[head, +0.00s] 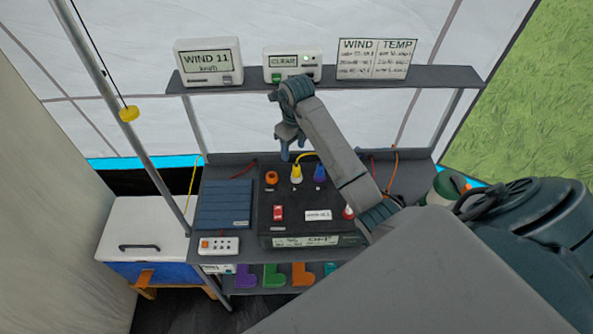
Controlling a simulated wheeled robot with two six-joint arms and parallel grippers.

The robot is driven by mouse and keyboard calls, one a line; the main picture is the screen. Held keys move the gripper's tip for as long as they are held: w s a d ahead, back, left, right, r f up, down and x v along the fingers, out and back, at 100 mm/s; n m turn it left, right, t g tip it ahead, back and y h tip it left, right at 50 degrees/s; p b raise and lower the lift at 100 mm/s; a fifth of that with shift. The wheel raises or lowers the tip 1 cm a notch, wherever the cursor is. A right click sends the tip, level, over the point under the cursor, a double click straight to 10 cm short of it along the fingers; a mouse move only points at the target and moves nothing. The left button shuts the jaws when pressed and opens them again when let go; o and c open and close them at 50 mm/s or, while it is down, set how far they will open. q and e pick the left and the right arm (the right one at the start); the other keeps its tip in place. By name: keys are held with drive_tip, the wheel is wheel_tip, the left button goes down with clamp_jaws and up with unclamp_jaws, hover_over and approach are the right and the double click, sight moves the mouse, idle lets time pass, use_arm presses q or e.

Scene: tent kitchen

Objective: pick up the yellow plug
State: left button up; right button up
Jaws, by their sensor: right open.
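The yellow plug (296,173) stands at the back of a dark panel box (270,226), with a yellow cable curving from its top. A blue-purple plug (319,173) stands just to its right and an orange round knob or plug (271,178) to its left. My right gripper (291,151) points down, open and empty, above and slightly left of the yellow plug, apart from it in the picture. The exact height gap cannot be told. My left gripper is not in view.
A shelf (300,88) with a wind display (208,62), a "CLEAR" display (292,65) and a chart (376,58) runs behind my arm. A blue slatted panel (223,204) and a white power strip (218,246) lie left of the box. A tent pole (150,160) stands at left.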

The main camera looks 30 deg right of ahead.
sight(296, 164)
drive_tip(key=shift+s+d, duration=0.2)
drive_tip(key=shift+d, duration=0.1)
drive_tip(key=shift+d+f+b, duration=0.1)
drive_tip(key=shift+f+b, duration=0.15)
drive_tip(key=shift+b, duration=0.15)
wheel_tip(296, 164, down, 5)
drive_tip(key=b, duration=0.5)
wheel_tip(296, 164, down, 3)
drive_tip(key=b, duration=0.3)
drive_tip(key=shift+w+f, duration=0.1)
wheel_tip(296, 164, down, 2)
drive_tip(key=shift+d, duration=0.1)
drive_tip(key=shift+c, duration=0.2)
drive_tip(key=c, duration=1)
